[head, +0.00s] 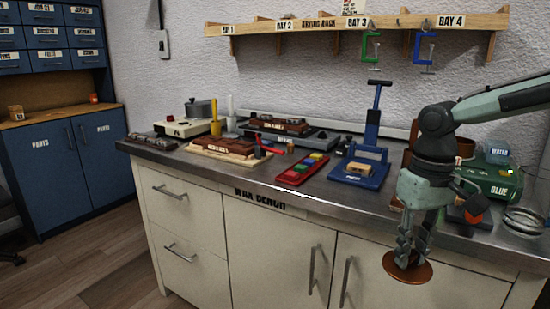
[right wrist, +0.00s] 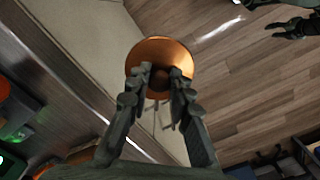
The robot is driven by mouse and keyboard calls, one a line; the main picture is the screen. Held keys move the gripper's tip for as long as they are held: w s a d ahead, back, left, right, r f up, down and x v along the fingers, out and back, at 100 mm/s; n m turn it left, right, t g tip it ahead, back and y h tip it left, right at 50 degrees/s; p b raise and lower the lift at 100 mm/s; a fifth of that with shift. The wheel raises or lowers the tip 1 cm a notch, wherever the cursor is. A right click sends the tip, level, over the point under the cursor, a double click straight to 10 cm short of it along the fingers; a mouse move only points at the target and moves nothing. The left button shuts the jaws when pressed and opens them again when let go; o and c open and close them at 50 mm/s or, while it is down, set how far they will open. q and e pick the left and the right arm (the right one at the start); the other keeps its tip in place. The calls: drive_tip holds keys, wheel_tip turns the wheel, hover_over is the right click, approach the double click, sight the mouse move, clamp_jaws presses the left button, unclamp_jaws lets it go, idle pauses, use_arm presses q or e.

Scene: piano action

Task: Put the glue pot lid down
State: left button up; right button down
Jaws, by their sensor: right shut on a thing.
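The glue pot lid (head: 407,270) is a round copper disc with a small knob. My right gripper (head: 412,256) points down and is shut on its knob, holding it level in front of the bench's front edge, clear of the worktop. In the right wrist view the lid (right wrist: 160,50) lies beyond the two fingertips (right wrist: 160,82), and the floor shows past it. A green unit marked GLUE (head: 497,187) stands at the bench's right end, partly behind my right arm. A dark shape, seemingly my left gripper (right wrist: 295,28), shows at the wrist view's top right; its jaws are unclear.
The steel bench top (head: 325,195) has a narrow bare strip along its front. A blue press (head: 360,170) and a red tray of coloured blocks (head: 302,169) stand left of my right arm. A wire coil (head: 523,220) lies at the right end. The drying rack (head: 380,23) hangs above.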

drive_tip(key=s+a+f+m, duration=0.3)
drive_tip(key=a+f, duration=0.3)
drive_tip(key=f, duration=0.4)
drive_tip(key=d+r+m, duration=0.2)
drive_tip(key=d+r, duration=0.1)
drive_tip(key=d, duration=0.8)
drive_tip(key=d+r+m, duration=0.2)
drive_tip(key=d+r, duration=0.2)
drive_tip(key=d, duration=0.6)
drive_tip(key=s+d+f+m, duration=0.3)
drive_tip(key=s+d+f, duration=0.2)
drive_tip(key=s+d, duration=0.25)
drive_tip(key=w+a+f+n, duration=0.1)
drive_tip(key=a+f, duration=0.2)
drive_tip(key=a, duration=0.3)
drive_tip(key=w+a+f+n, duration=0.1)
drive_tip(key=a+f+n, duration=0.15)
drive_tip(key=a, duration=0.35)
drive_tip(key=w+a+r+n, duration=0.1)
drive_tip(key=w+a+n, duration=0.1)
drive_tip(key=a, duration=0.6)
drive_tip(key=w+a+r+n, duration=0.2)
drive_tip(key=w+a, duration=0.1)
drive_tip(key=a, duration=0.5)
drive_tip(key=shift+a+r, duration=0.15)
drive_tip(key=shift+r, duration=0.15)
